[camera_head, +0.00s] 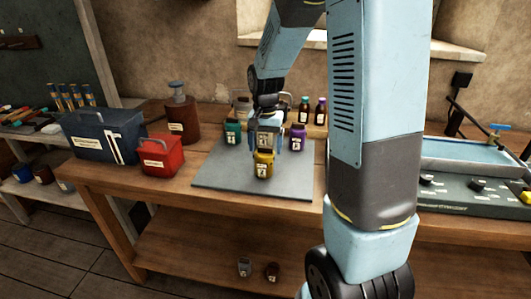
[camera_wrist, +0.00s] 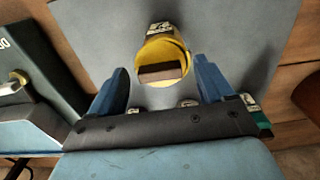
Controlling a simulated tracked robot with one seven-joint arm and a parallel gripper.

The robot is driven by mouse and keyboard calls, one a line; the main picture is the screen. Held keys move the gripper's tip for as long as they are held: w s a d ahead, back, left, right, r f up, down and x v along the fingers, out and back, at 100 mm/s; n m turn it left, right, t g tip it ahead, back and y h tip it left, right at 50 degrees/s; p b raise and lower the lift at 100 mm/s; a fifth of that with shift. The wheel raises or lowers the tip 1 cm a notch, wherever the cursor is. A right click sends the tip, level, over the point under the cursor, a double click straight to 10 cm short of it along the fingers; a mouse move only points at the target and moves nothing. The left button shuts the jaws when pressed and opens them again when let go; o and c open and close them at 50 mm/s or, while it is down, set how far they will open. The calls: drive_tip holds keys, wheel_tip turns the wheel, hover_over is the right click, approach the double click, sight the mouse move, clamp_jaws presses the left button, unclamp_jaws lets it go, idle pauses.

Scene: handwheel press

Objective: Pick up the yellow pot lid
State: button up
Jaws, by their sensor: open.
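The yellow pot (camera_head: 264,163) stands upright on a grey mat (camera_head: 215,176), with a white label on its front. In the wrist view its round yellow top (camera_wrist: 150,54) carries a dark bar-shaped knob (camera_wrist: 161,72). I cannot make out the seam between lid and pot. My gripper (camera_head: 267,138) is just above the pot, pointing down. In the wrist view my gripper (camera_wrist: 160,67) is open, with one blue finger on each side of the yellow top. Gaps show between the fingers and the yellow top, and nothing is held.
A teal jar (camera_head: 232,133) and a purple jar (camera_head: 298,138) stand close behind the pot, left and right. A red box (camera_head: 162,158), a dark blue box (camera_head: 95,138) and a brown canister (camera_head: 181,120) are left. The mat's front is clear.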

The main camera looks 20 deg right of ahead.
drive_tip(key=shift+c, duration=0.4)
drive_tip(key=c, duration=1)
drive_tip(key=shift+c, duration=0.2)
